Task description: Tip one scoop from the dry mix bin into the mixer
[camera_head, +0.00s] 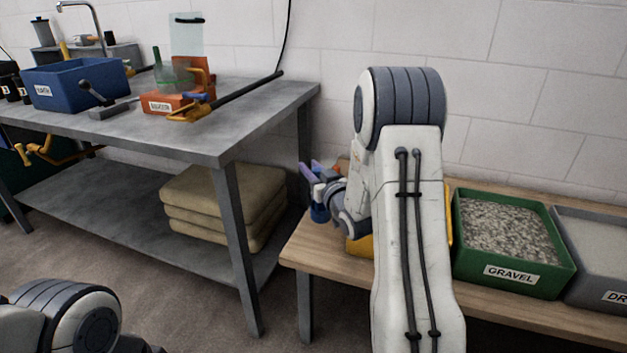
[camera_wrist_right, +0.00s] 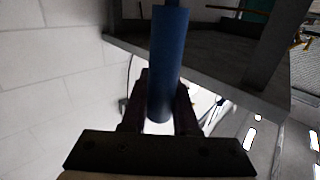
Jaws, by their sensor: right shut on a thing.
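The grey dry mix bin (camera_head: 598,259), its label cut to "DR", stands at the right edge of the head view, partly out of frame. An orange machine (camera_head: 178,102) with a small label, possibly the mixer, sits on the grey table at the upper left. My right gripper (camera_head: 322,192) is at the left end of the wooden bench, partly behind my arm and well left of the dry mix bin. In the wrist view it is shut on a blue cylindrical handle (camera_wrist_right: 168,62). I cannot see a scoop head or its contents. My left gripper is out of view.
A green gravel bin (camera_head: 514,274) stands left of the dry mix bin. A yellow bin (camera_head: 358,246) is mostly hidden by my right arm. The grey table (camera_head: 215,142) also holds a blue bin (camera_head: 75,84) and a dark bar (camera_head: 245,90). Folded sacks (camera_head: 222,210) lie below.

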